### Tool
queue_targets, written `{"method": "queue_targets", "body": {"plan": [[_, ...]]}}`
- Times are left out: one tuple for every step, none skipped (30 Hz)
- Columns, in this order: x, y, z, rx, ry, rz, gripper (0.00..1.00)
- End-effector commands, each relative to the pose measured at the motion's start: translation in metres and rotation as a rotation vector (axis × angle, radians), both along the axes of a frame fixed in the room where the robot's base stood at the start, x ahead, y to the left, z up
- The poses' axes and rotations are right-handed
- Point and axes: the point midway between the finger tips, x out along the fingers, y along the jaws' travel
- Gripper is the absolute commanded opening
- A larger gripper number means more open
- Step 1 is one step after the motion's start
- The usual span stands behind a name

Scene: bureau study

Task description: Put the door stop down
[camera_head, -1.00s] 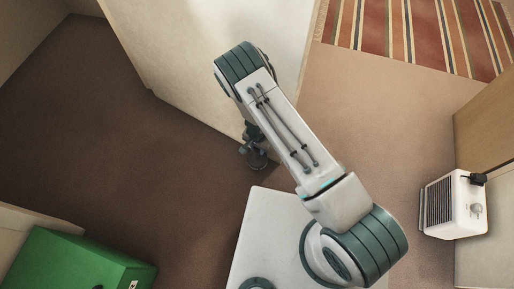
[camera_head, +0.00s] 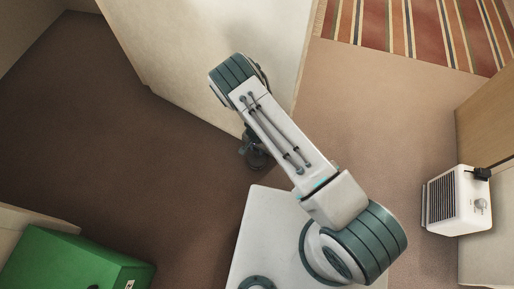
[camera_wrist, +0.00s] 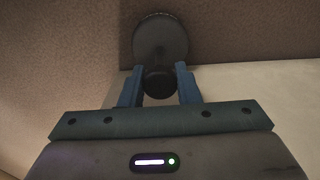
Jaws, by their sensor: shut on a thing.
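The door stop (camera_wrist: 160,38) is dark, with a round disc at its far end and a rounded knob between my fingers. My gripper (camera_wrist: 159,77) has its two blue fingers shut on the knob, one on each side. In the head view the door stop (camera_head: 257,160) shows as a small dark shape below my arm, near the lower edge of a cream panel. My arm hides most of my gripper there. I cannot tell whether the disc touches the brown floor (camera_head: 185,150).
The tall cream panel (camera_head: 180,50) stands right behind the door stop. A green box (camera_head: 70,262) is at the lower left and a white heater (camera_head: 460,200) at the right. A striped rug (camera_head: 430,30) lies at the upper right. Brown floor to the left is clear.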

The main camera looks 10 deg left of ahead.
Motion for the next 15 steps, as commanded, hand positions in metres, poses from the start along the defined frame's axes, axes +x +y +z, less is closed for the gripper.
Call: {"method": "queue_targets", "body": {"plan": [[0.001,0.0003,-0.0019,0.002,-0.002,-0.001,0.0],[-0.0001,-0.0002,-0.0015,0.0,0.0,-0.001,0.38],[-0.0001,-0.0002,-0.0013,0.0,0.0,0.0,0.49],[-0.0001,-0.0002,-0.0013,0.0,0.0,0.0,0.51],[-0.0002,-0.0002,-0.0013,0.0,0.0,0.0,0.51],[-0.0002,-0.0002,-0.0013,0.0,0.0,0.0,0.51],[-0.0002,-0.0002,-0.0013,0.0,0.0,0.0,0.51],[-0.0002,-0.0003,-0.0013,0.0,0.0,0.0,0.51],[-0.0002,-0.0003,-0.0013,0.0,0.0,0.0,0.51],[-0.0003,-0.0001,-0.0013,0.0,0.0,0.0,0.51],[-0.0002,-0.0002,-0.0012,0.0,0.0,0.0,0.51],[-0.0002,-0.0002,-0.0006,0.0,0.0,0.0,0.51],[-0.0003,-0.0001,0.0003,0.0,0.0,0.0,0.51],[-0.0002,0.0,0.0016,0.0,0.0,0.0,0.51],[-0.0001,0.0001,0.0049,0.0,0.0,0.0,0.51]]}}
